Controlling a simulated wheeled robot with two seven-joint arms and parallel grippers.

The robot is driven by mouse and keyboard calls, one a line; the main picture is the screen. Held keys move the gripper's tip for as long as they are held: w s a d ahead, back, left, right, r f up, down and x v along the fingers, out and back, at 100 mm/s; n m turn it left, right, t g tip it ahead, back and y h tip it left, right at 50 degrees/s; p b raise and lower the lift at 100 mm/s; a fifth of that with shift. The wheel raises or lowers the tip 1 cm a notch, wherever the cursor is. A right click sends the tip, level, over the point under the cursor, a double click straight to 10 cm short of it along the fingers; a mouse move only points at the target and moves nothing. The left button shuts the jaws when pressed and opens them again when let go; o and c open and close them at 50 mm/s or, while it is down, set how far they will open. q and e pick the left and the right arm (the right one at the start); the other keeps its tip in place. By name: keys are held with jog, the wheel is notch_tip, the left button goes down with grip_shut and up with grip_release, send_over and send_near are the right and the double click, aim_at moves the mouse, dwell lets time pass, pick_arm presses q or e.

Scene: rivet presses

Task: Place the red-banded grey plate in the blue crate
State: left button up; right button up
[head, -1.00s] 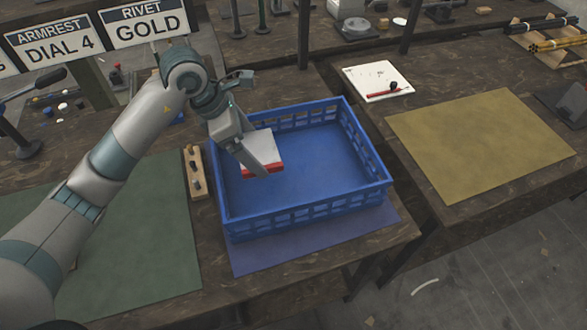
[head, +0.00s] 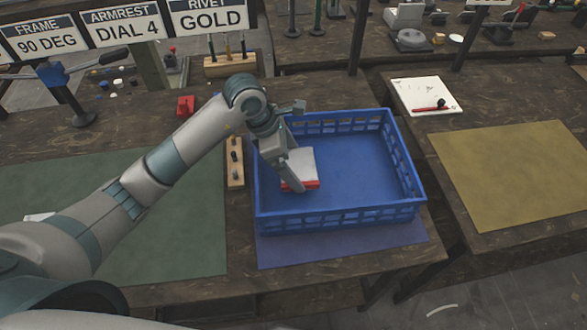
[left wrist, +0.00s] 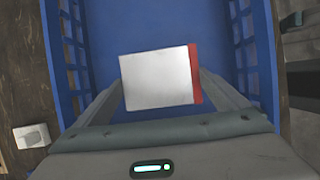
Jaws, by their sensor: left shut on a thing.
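The red-banded grey plate (head: 299,166) is at the left side of the blue crate (head: 345,219), inside its walls as seen from above. My left gripper (head: 294,184) is shut on the plate. In the left wrist view the plate (left wrist: 158,79) sits between the two fingers (left wrist: 163,100), its red band on the right, with the blue crate floor behind it. I cannot tell whether the plate touches the crate floor. My right gripper is not in view.
The crate stands on a blue mat (head: 340,247) near the table's front edge. A wooden peg rack (head: 235,163) is just left of it. A green mat (head: 150,250) lies left, a yellow mat (head: 520,175) right. A white board (head: 424,95) with a red-handled tool lies behind.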

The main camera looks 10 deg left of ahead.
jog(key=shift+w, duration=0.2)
pick_arm(q)
jog(key=shift+f, duration=0.3)
jog(key=shift+f+p, duration=0.5)
jog(key=shift+f, duration=1)
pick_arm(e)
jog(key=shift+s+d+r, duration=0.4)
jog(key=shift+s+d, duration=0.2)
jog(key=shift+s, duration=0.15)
pick_arm(q)
jog(key=shift+f, duration=0.1)
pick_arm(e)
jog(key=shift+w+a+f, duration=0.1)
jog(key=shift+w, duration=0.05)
pick_arm(q)
jog(key=o, duration=1.3)
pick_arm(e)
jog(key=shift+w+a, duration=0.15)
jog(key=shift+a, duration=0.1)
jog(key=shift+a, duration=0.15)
